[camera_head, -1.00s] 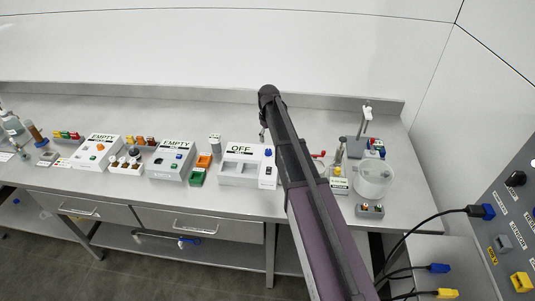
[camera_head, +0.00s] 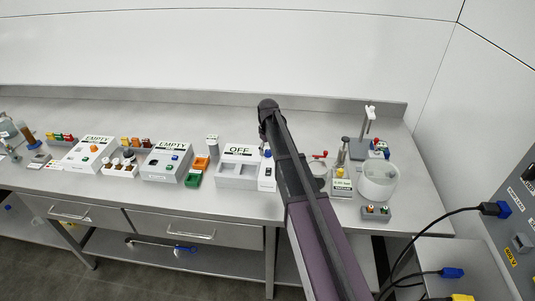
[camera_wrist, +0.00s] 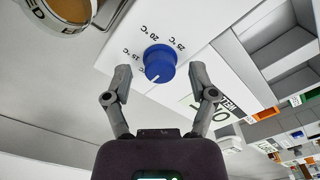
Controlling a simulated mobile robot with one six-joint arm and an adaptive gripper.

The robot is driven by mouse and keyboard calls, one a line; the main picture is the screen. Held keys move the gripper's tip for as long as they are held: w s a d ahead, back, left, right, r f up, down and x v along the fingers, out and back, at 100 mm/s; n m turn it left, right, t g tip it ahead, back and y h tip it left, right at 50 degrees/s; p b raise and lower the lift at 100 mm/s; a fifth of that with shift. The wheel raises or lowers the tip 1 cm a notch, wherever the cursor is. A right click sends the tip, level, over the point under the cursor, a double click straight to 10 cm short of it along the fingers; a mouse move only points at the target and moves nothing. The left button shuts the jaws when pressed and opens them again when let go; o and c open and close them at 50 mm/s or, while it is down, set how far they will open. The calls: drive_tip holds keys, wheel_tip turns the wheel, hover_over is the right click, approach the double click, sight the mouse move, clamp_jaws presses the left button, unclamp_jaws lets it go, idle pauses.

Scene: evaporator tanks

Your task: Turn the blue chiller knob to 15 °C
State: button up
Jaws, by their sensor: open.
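The blue chiller knob (camera_wrist: 160,64) sits on a white panel in the wrist view, with 15, 20 and 25 °C printed around it. A white mark on its lower edge points down and slightly left in the picture, away from the 15 °C label (camera_wrist: 131,54). My gripper (camera_wrist: 161,76) is open, one finger on each side of the knob, with a visible gap on both sides. In the head view a blue knob (camera_head: 267,153) shows beside the OFF unit, close to my arm; my fingers are not clear there.
The white OFF unit (camera_head: 237,172) stands left of my arm. A clear round vessel (camera_head: 378,182) and a stand (camera_head: 366,135) are on the right of the bench. A brown-rimmed round container (camera_wrist: 65,12) is at the wrist view's upper left. A cabled panel (camera_head: 515,215) is far right.

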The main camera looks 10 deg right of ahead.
drive_tip(key=shift+f, duration=0.15)
clamp_jaws()
idle(0.4)
drive_tip(key=shift+m, duration=0.3)
drive_tip(key=m, duration=0.5)
drive_tip(key=shift+m, duration=0.4)
drive_tip(key=m, duration=0.5)
drive_tip(key=shift+m, duration=0.3)
